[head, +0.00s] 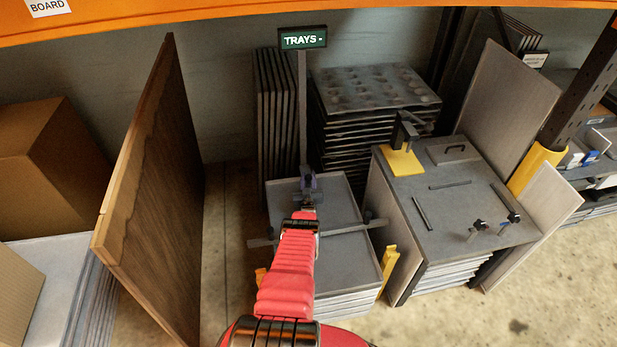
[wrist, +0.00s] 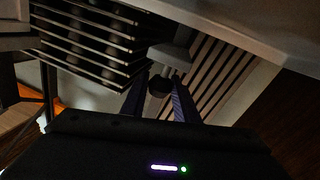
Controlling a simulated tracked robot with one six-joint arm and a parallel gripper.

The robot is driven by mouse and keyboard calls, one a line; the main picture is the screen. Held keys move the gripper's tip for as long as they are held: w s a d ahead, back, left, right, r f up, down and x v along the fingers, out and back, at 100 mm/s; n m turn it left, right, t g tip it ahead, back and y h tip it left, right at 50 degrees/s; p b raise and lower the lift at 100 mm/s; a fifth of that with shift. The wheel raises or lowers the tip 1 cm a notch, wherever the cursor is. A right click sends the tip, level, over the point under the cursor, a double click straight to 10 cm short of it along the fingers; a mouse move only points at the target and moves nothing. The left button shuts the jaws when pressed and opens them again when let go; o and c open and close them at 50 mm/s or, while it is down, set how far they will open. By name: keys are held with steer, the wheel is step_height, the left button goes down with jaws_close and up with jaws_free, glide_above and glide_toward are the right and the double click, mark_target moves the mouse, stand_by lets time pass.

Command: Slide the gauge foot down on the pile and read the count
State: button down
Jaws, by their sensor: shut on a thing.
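The gauge has a tall grey post (head: 302,110) behind the tray pile, with a lit display (head: 302,39) on top reading "TRAYS -". The pile of grey trays (head: 342,188) stands in the middle, its top tray empty where visible. My gripper (head: 308,182) is over the back of this pile at the post. In the wrist view my gripper (wrist: 160,98) is shut on a dark round knob (wrist: 160,82), below a grey block of the gauge. The gauge foot is mostly hidden by my gripper and arm; I cannot tell its gap to the pile.
A taller stack of dark trays (head: 370,90) stands behind. A brown board (head: 155,200) leans at left. Yellow guides (head: 389,265) flank the pile. Open floor lies at front right.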

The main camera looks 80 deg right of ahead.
steer(key=shift+w+d+r, duration=0.1)
steer(key=shift+w+r, duration=0.05)
steer(key=c, duration=1.7)
jaws_free()
steer(key=o, duration=0.3)
steer(key=shift+r, duration=4.8)
steer(key=shift+c, duration=0.4)
